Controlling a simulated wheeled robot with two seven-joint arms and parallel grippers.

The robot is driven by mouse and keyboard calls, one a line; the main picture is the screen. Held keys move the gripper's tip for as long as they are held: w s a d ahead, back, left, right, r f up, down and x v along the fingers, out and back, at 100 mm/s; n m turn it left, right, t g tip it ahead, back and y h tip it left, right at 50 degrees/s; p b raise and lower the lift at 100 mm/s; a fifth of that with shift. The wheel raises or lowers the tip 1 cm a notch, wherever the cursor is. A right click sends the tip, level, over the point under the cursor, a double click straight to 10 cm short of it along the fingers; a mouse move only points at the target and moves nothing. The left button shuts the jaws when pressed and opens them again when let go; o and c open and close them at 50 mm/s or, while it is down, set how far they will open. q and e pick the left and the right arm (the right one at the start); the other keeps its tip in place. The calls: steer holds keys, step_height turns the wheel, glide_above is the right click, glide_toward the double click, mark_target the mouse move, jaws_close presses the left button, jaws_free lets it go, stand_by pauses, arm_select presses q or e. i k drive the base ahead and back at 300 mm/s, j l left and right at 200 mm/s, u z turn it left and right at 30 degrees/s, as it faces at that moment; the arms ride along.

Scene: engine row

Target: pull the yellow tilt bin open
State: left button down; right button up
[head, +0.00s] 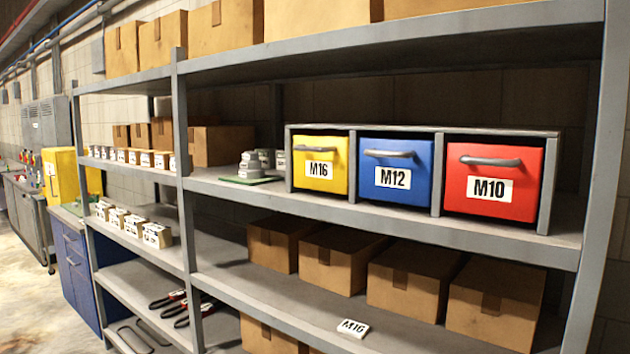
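The yellow tilt bin (321,178) is the left one of three bins in a grey frame (436,180) on the middle shelf. Its front carries an M16 label and a short grey handle near the top. The front looks upright and flush in the frame, so the bin is closed. Beside it are a blue bin (395,190) marked M12 and a red bin (491,205) marked M10, both closed with grey handles. Neither of my grippers shows in the head view.
A grey upright post (185,180) stands left of the bins. Small grey parts on a green mat (250,180) lie just left of the frame. Cardboard boxes (412,275) fill the shelf below, and a loose M16 tag (353,328) lies near its front edge.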

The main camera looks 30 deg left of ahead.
mark_target(321, 161)
steer(key=u, duration=0.9)
